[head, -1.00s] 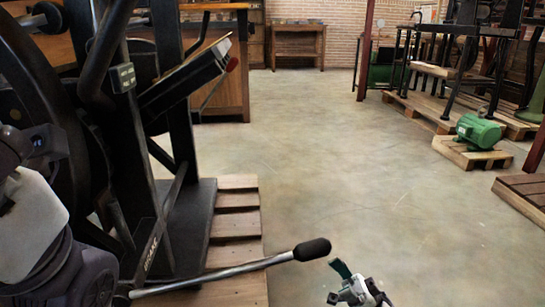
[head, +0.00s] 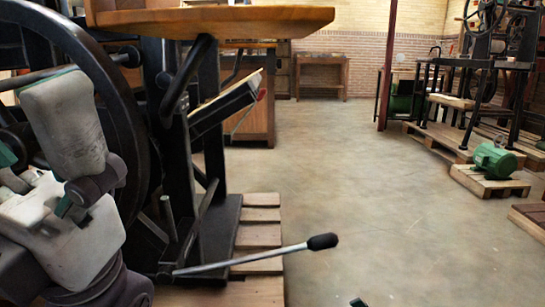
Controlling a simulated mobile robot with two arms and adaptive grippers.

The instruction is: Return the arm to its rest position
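My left arm (head: 65,225) fills the lower left of the head view, with its pale links bent and one link raised. It stands in front of the black hand press (head: 205,130). I cannot make out its gripper. Of my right gripper (head: 357,302), only a small dark and green tip shows at the bottom edge, right of centre. The rest is below the frame, so its opening is hidden. The press's steel lever with a black knob (head: 322,242) reaches out to the right, apart from that tip.
The press stands on a wooden pallet (head: 262,232); its wooden board (head: 230,20) juts out above. A green motor (head: 497,160) sits on a pallet at right, near another press (head: 490,70). A dark red post (head: 386,70) stands farther back. The middle floor (head: 370,190) is clear.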

